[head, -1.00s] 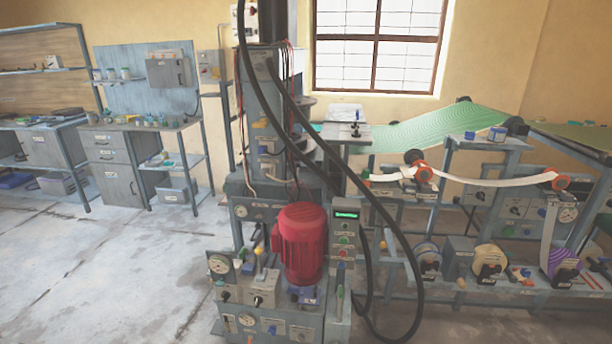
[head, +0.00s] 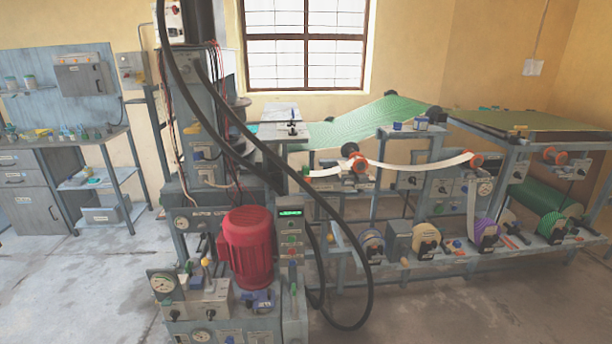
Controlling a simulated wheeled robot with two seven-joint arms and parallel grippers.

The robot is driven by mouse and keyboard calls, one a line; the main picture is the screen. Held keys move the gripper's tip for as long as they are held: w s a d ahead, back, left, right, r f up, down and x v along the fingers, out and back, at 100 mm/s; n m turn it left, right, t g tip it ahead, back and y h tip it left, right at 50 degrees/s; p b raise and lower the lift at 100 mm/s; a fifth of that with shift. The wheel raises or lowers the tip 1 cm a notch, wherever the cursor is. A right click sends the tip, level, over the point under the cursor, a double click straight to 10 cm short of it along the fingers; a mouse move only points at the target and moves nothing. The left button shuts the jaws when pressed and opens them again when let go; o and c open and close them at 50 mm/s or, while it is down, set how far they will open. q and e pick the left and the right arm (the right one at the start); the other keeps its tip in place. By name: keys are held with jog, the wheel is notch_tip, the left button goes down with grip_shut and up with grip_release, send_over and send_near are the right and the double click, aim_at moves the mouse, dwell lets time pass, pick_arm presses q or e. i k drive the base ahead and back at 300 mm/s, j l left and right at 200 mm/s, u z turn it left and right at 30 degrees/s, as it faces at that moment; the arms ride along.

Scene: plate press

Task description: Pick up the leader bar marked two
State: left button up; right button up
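I cannot make out a leader bar marked two in the head view; the small parts and labels are too small to read. The plate press (head: 190,150) stands left of the middle, with a red motor (head: 247,246) at its front and a small green display panel (head: 290,212) beside the motor. Neither of my grippers is in view.
A long bench with a green belt (head: 365,122), a white strip (head: 415,170) and several spools (head: 426,240) stretches to the right. Black hoses (head: 366,235) loop down before the press. A workbench (head: 75,142) stands at the left. The front right floor (head: 480,310) is clear.

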aim_at(305, 170)
jog(key=i+l+u, duration=0.1)
jog(key=i+l, duration=0.15)
jog(key=i+l+u, duration=0.1)
jog(key=l, duration=0.3)
jog(key=i+l+u, duration=0.1)
jog(key=i+l, duration=0.2)
jog(key=l, duration=0.1)
